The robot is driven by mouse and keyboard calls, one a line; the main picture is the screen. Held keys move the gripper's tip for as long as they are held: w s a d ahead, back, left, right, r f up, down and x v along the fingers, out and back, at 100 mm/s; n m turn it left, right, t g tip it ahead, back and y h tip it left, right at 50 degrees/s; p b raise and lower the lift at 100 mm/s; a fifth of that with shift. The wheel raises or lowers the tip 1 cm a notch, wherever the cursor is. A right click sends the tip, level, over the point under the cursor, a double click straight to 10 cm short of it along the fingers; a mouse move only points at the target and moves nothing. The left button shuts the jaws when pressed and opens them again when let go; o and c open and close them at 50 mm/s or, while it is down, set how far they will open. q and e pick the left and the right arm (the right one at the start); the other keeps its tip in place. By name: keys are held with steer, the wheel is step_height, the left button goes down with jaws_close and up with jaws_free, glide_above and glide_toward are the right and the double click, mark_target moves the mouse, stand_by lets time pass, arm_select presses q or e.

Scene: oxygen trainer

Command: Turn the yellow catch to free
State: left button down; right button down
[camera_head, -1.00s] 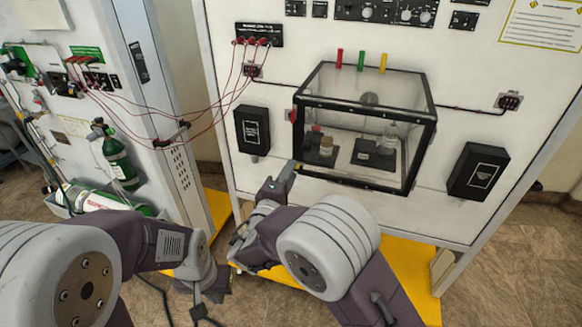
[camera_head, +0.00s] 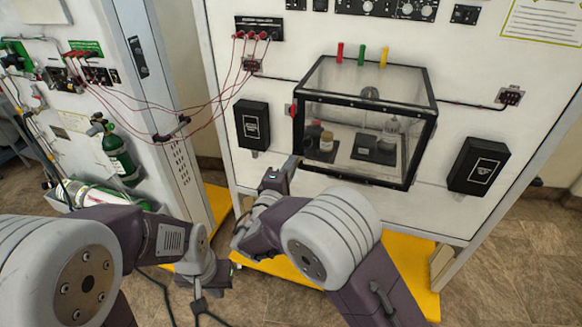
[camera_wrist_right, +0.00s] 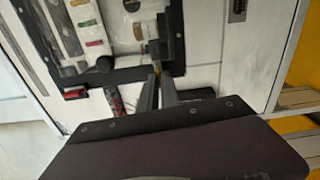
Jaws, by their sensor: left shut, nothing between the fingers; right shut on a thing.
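The yellow catch shows only as a small yellow bit (camera_wrist_right: 157,67) between my right fingertips in the right wrist view, by the frame of the clear box. The fingers hide most of it, so I cannot tell how far it is turned. In the head view the catch is hidden behind my right gripper (camera_head: 294,162), which is at the lower left corner of the clear black-framed box (camera_head: 365,181). My right gripper is shut on the catch. My left gripper (camera_head: 197,300) is low at the left, away from the panel, shut and empty.
Inside the box stand small jars (camera_head: 326,140) and dark blocks. A red knob (camera_head: 292,110) is on the box's left side. Black boxes (camera_head: 252,125) and (camera_head: 479,166) flank it on the panel. Red cables (camera_head: 215,100) hang at the left, near green cylinders (camera_head: 118,155).

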steer(key=shift+w+a+r+n+p, duration=0.1)
steer(key=shift+n+p, duration=0.25)
steer(key=shift+n, duration=3.85)
steer(key=shift+a+r+n+p, duration=0.1)
steer(key=shift+n+p, duration=0.2)
steer(key=shift+n, duration=3.9)
steer(key=c, duration=1.6)
jaws_free()
steer(key=b+v, duration=0.2)
steer(key=v, duration=0.7)
